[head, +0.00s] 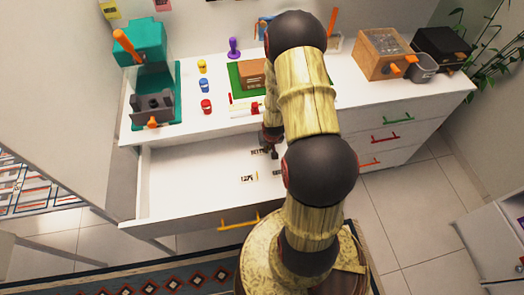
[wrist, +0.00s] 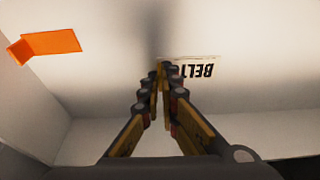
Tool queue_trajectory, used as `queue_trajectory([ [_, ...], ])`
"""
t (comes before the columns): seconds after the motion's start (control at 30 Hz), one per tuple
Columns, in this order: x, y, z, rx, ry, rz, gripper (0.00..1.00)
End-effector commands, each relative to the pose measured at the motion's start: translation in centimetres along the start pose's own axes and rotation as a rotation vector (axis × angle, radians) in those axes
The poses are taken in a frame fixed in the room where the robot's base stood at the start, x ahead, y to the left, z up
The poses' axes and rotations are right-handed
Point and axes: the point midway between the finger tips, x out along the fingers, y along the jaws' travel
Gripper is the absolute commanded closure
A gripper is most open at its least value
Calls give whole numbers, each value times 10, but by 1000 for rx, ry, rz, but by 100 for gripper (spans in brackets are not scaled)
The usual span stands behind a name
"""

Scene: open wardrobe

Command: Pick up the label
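Small white labels with black lettering lie on the white floor of the open drawer. In the head view one (head: 249,178) is at the middle of the drawer, and others show close to my gripper (head: 269,149), partly covered by it. In the wrist view a label with upside-down lettering like "BELT" (wrist: 197,71) is just right of the fingertips of my gripper (wrist: 162,72). The fingers come together at the tips, over the label's left end. I see no clear gap between them. I cannot tell whether the label is between the tips.
The open drawer (head: 180,205) has a yellow handle (head: 238,221). A flat orange piece (wrist: 50,43) shows at the upper left of the wrist view. Above the drawer, the white top carries colored cups, a purple piece (head: 234,47) and a wooden box (head: 383,52).

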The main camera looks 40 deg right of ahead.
Motion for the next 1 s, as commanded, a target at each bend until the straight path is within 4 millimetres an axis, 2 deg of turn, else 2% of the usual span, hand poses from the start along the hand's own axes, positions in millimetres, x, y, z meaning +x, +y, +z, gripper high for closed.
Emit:
queue_trajectory([
  [0.27,-6,0,-2,0,1,0,100],
  [0.5,-35,0,-11,-1,1,0,100],
  [0.57,-47,5,-5,3,0,1,100],
  [0.8,-111,25,17,3,0,1,100],
  [1.0,-138,45,53,4,0,1,100],
])
